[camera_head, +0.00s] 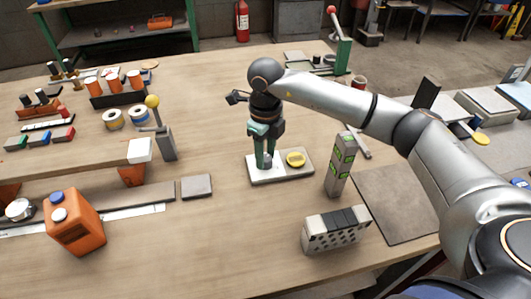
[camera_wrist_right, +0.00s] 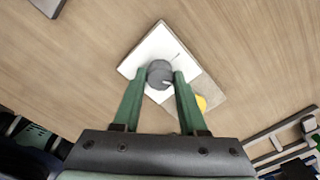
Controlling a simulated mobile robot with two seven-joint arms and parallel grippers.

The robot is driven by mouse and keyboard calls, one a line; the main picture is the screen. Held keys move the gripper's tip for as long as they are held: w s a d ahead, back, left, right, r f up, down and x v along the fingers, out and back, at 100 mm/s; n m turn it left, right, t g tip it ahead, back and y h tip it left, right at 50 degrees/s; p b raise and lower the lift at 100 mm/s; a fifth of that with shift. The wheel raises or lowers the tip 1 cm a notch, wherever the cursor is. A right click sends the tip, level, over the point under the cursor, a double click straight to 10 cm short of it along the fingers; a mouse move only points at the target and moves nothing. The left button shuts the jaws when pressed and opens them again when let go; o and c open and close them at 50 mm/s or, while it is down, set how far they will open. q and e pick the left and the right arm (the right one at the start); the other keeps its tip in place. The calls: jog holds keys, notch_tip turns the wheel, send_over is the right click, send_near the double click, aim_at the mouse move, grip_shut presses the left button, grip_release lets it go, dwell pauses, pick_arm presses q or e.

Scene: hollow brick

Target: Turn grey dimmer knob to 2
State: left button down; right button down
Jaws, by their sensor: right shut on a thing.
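A grey dimmer knob (camera_wrist_right: 159,72) stands on a white plate (camera_wrist_right: 143,57) in the wrist view. A light pointer mark shows on the knob, and a thin dark line is on the plate beyond it. No numbers are readable. My right gripper (camera_wrist_right: 160,78) has its green fingers on both sides of the knob, shut on it. In the head view my right gripper (camera_head: 265,163) points down over the plate's left part (camera_head: 262,179), and its fingers largely hide the grey knob. A yellow knob (camera_head: 295,159) sits at the plate's right. My left gripper is out of view.
A grey post with green panels (camera_head: 341,163) stands close right of the plate. A slotted grey box (camera_head: 336,230) is nearer the front. A lever with a yellow ball (camera_head: 152,101) and a flat grey block (camera_head: 196,187) lie left. The tabletop just in front of the plate is clear.

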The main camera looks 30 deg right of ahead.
aim_at(266, 157)
jog(key=shift+c, duration=2.2)
grip_release()
jog(key=shift+r, duration=0.1)
notch_tip(266, 157, up, 12)
jog(key=shift+r+p, duration=0.2)
jog(key=shift+p, duration=0.1)
